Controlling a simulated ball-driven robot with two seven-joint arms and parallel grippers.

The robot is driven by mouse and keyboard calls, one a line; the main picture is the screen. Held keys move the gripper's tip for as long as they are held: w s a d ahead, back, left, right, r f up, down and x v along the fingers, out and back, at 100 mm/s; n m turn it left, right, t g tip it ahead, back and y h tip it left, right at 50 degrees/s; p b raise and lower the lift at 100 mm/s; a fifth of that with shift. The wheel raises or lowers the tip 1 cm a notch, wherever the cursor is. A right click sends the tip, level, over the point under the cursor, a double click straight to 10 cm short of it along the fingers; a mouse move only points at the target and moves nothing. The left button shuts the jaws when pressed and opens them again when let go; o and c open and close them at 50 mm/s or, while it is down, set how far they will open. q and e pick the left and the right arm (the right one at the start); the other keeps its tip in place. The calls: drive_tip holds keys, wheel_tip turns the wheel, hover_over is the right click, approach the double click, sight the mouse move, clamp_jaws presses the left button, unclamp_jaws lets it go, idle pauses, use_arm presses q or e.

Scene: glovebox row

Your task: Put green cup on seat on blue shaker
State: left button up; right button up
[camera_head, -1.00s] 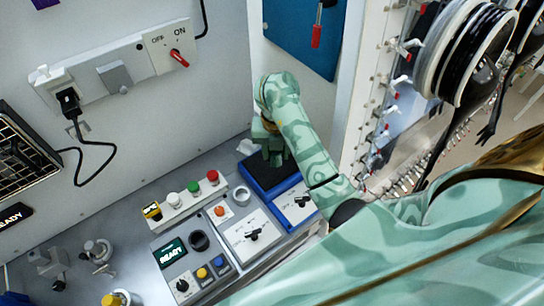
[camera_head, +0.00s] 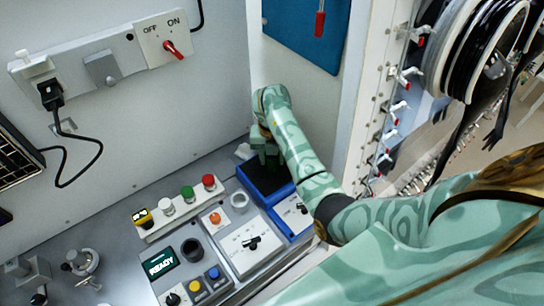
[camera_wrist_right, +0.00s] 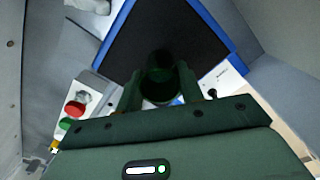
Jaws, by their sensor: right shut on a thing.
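The blue shaker (camera_head: 245,184) has a blue rim around a flat black top and stands against the back wall; its black top fills the upper part of the right wrist view (camera_wrist_right: 190,35). My right gripper (camera_head: 268,160) is over the shaker's black top. In the right wrist view its fingers are shut on the dark green cup (camera_wrist_right: 161,66), whose round mouth shows between them. Whether the cup touches the black top cannot be told. No separate seat stands out on the dark surface. My left gripper is not in view.
A white strip with white, green and red knobs (camera_head: 187,191) lies left of the shaker. In front are a grey panel with a black dial (camera_head: 251,242), a white ring (camera_head: 239,201) and a dark round holder (camera_head: 191,249). A wall socket with a plug (camera_head: 50,95) is at upper left.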

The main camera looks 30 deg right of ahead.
drive_tip(key=shift+f, duration=0.2)
drive_tip(key=o, duration=1)
wheel_tip(320, 180, up, 12)
drive_tip(key=p, duration=0.5)
drive_tip(key=shift+r+p, duration=0.25)
drive_tip(key=shift+p, duration=0.1)
